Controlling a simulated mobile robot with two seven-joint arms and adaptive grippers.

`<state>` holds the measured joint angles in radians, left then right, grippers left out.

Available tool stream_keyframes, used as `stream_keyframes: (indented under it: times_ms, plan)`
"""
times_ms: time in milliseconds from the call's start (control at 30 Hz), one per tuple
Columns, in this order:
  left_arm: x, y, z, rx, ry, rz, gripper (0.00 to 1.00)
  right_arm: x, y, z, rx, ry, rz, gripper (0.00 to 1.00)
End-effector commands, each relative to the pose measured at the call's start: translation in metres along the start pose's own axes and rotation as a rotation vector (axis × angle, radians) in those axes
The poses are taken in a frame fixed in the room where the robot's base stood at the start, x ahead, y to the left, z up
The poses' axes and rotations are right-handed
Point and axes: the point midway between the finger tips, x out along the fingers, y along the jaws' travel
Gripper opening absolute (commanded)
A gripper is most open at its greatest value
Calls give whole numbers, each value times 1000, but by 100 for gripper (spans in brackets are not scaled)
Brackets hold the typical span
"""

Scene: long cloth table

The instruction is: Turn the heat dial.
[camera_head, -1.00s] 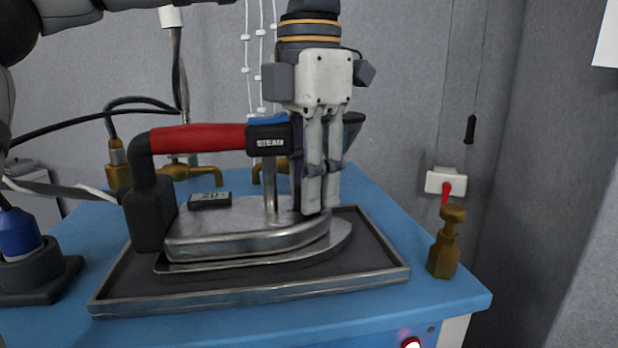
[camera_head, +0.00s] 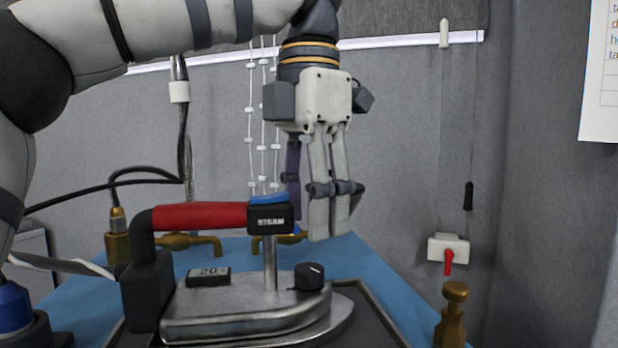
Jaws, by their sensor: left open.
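The heat dial (camera_head: 312,277) is a small black knob with a white mark, on top of the front end of the steam iron's silver body (camera_head: 235,302). The iron rests on a dark tray (camera_head: 372,318). My left gripper (camera_head: 325,222) hangs above the dial, slightly to its right, fingers pointing down. It is open and empty, apart from the dial. The dial is in full view. My right gripper is not in view.
The black STEAM block (camera_head: 270,218) with a blue top stands close left of my fingers. Brass taps (camera_head: 190,243) are behind the iron. A brass valve (camera_head: 453,312) stands at the right, near a white wall box with a red lever (camera_head: 448,255). White beaded cords (camera_head: 262,120) hang behind.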

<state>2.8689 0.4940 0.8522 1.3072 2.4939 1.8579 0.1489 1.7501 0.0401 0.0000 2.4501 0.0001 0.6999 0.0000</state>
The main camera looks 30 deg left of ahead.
Motion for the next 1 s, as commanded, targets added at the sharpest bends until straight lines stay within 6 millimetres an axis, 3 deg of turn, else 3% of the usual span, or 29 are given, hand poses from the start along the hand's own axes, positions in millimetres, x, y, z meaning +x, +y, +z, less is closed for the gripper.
stream_keyframes:
  times_ms: [100, 300, 700, 767, 867, 900, 967, 1000]
  plan:
    - [-31, -1, 1, -2, -3, 0, 49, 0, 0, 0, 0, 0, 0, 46]
    - [-55, 0, 0, -4, 4, 1, 49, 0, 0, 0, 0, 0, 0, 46]
    - [-60, 3, 3, -3, -16, 13, 49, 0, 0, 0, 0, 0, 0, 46]
    - [-61, 16, 19, -14, -87, 73, 49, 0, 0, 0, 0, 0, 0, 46]
    - [-86, 73, 75, -15, -354, 337, 49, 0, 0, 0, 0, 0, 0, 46]
    - [-111, 101, 101, 14, -490, 497, 49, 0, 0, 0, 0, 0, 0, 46]
    - [-166, 134, 134, 100, -682, 764, 49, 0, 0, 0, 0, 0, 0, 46]
    - [-207, 146, 150, 185, -792, 947, 49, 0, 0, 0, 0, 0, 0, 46]
